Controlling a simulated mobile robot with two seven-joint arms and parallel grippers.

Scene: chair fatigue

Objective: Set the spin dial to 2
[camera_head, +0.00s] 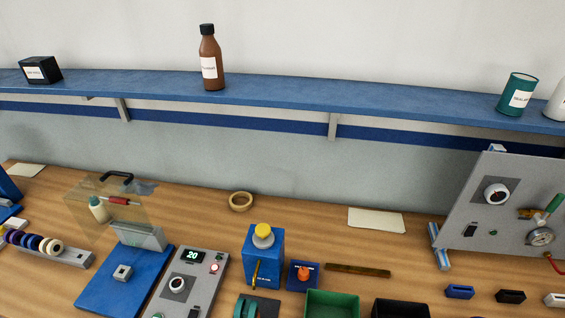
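A grey control box (205,262) on the bench has a display (193,256) reading 20, a round white-and-black dial (177,284) and a small red button. A second round dial (496,194) with a red mark sits on the upright grey panel (470,220) at the right. I cannot read a "spin" label on either dial, nor tell their settings. Neither of my grippers is in view.
A blue block with a yellow knob (263,233) and a small blue box with an orange knob (304,273) stand right of the control box. A clear guard (97,192) stands to its left. A blue shelf (280,96) holds bottles and cans above.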

